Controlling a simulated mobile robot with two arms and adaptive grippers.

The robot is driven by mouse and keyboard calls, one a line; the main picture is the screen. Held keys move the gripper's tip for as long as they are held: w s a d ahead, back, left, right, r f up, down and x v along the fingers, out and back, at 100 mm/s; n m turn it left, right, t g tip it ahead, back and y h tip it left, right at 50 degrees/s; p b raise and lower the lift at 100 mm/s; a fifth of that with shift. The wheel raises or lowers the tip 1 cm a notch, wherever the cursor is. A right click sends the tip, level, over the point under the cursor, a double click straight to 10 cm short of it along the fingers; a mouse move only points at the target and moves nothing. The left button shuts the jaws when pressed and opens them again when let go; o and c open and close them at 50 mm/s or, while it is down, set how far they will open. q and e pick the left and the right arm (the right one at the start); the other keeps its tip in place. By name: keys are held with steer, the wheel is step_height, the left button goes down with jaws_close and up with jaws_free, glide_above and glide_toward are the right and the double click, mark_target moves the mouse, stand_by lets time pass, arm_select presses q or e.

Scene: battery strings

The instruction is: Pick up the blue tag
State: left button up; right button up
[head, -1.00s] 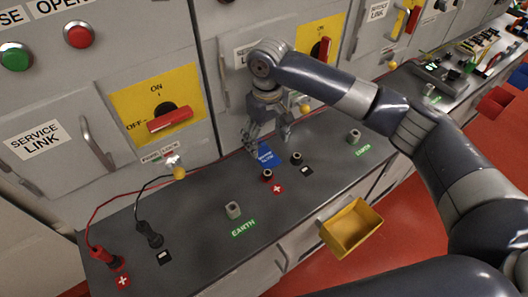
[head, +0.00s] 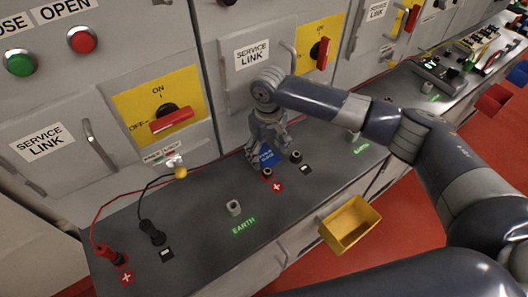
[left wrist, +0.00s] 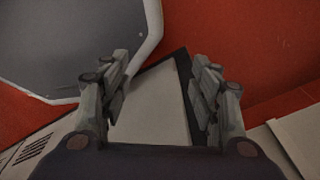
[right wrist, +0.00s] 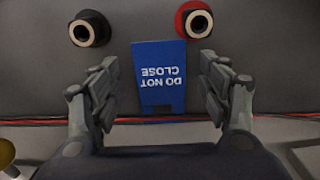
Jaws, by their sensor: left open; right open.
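The blue tag (right wrist: 158,78), printed "DO NOT CLOSE", lies on the dark grey bench top. In the head view the tag (head: 266,157) is partly covered by my right gripper. My right gripper (right wrist: 160,98) is open, with its fingers on either side of the tag in the right wrist view, not visibly touching it. In the head view my right gripper (head: 268,150) is low over the bench. My left gripper (left wrist: 160,85) is open and empty, and shows only in the left wrist view.
A black socket (right wrist: 90,28) and a red-ringed socket (right wrist: 194,19) stand just beyond the tag. A red cable (right wrist: 265,116) runs along the bench's back. An earth post (head: 234,208) stands nearer, and a yellow bin (head: 350,224) hangs at the front edge.

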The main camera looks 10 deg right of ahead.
mark_target(268, 158)
steer(key=shift+f+p, duration=0.25)
steer(key=shift+p, duration=0.1)
stand_by(0.4)
steer(key=shift+s, duration=0.1)
steer(key=c, duration=1)
steer(key=shift+c, duration=0.2)
steer(key=shift+f, duration=0.1)
steer(key=shift+b, duration=0.6)
step_height(268, 158, up, 4)
steer(key=shift+s+b, duration=0.15)
steer(key=shift+b, duration=0.35)
steer(key=s+d, duration=0.1)
steer(key=s, duration=0.4)
steer(key=s+d+r+b, duration=0.1)
steer(key=s, duration=0.4)
steer(key=s+d+b, duration=0.1)
steer(key=s, duration=0.4)
steer(key=shift+s+r, duration=0.1)
steer(key=shift+r, duration=0.25)
